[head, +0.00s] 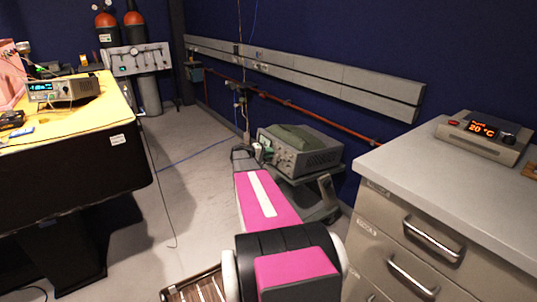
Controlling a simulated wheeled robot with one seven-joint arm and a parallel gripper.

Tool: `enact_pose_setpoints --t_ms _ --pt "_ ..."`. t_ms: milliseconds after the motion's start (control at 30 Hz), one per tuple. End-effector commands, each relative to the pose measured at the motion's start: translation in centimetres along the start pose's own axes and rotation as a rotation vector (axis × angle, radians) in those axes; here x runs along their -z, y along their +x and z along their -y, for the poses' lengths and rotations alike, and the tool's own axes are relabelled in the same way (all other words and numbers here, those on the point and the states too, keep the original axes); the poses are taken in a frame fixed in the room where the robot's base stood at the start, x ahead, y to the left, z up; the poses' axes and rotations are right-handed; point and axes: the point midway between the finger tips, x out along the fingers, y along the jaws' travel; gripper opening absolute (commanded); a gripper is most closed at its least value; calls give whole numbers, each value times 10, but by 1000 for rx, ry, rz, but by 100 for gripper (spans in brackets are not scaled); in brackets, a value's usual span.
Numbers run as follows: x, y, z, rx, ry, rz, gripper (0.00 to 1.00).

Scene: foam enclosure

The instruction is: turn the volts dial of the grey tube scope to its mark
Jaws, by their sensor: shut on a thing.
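The grey tube scope (318,158) stands on a low cart past the end of my pink arm. A green cover or pouch lies on its top. Its front panel (288,160) faces left and carries several small knobs. My gripper (263,153) is at the far left part of that panel, small in the view, and is shut on a knob there, which I take to be the volts dial. The dial and its mark are hidden or too small to read.
A grey drawer cabinet (440,180) with a hot plate reading 20 °C (484,136) stands close on the right. A yellow-topped bench (75,105) is at left. The floor (195,185) between is mostly clear, with cables.

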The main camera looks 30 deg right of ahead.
Motion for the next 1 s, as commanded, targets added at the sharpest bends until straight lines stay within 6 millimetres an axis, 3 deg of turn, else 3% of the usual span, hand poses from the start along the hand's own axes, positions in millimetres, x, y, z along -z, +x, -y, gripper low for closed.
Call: enact_pose_setpoints --t_ms 233,267,300,667,1000 --pt "0 -1 1 3 0 -2 0" --pt "0 -1 1 3 0 -2 23" --pt "0 -1 1 3 0 -2 31" --pt "0 -6 0 1 1 -2 31" --pt "0 -63 0 2 1 -4 31"
